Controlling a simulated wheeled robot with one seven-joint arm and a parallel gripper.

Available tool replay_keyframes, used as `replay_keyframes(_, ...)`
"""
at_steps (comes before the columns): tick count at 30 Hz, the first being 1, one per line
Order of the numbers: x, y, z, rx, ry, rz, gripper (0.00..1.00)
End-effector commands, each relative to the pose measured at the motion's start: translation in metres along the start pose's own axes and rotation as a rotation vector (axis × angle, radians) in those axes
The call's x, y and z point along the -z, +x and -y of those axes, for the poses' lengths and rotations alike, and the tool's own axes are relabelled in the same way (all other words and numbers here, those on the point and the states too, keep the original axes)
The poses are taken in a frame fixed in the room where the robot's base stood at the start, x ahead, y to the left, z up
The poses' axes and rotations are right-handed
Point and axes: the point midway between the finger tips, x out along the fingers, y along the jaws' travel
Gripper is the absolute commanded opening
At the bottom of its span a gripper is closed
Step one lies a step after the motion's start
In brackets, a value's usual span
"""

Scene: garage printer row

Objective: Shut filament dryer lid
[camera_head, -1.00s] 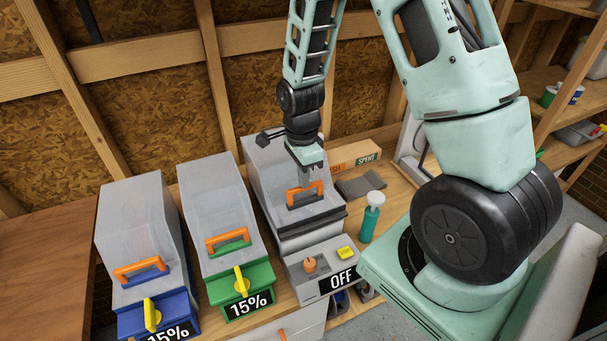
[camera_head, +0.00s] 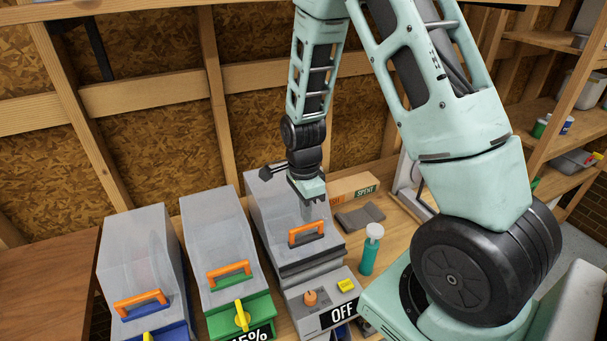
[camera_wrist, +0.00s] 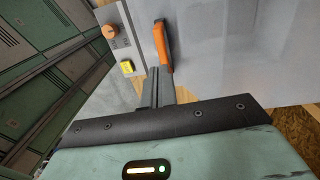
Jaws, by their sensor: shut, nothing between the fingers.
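Three filament dryers stand in a row on the bench. The right one is the grey dryer (camera_head: 322,293) with an OFF label, an orange knob and a yellow button. Its translucent lid (camera_head: 275,205) has an orange handle (camera_head: 307,234) and looks lowered over the body; I cannot tell whether it is fully seated. My gripper (camera_head: 308,214) is shut and empty, just behind the handle and over the lid. In the wrist view my gripper (camera_wrist: 158,88) points at the lid (camera_wrist: 235,50) near the lower end of the handle (camera_wrist: 162,46). I cannot tell whether they touch.
The green dryer (camera_head: 225,318) and blue dryer (camera_head: 150,333) stand to the left with lids down. A teal bottle (camera_head: 369,255) stands close on the right. A cardboard box marked SPENT (camera_head: 353,188) and a dark grey pad (camera_head: 361,216) lie behind it.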

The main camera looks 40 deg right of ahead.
Motion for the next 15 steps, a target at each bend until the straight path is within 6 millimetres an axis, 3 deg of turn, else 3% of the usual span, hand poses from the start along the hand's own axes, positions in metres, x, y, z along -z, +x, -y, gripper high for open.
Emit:
replay_keyframes(1,0.004,-0.018,0.002,0.001,0.003,0.000,0.00)
replay_keyframes(5,0.004,-0.030,0.003,0.007,0.000,0.001,0.00)
replay_keyframes(15,0.004,-0.088,-0.002,0.005,0.000,0.001,0.00)
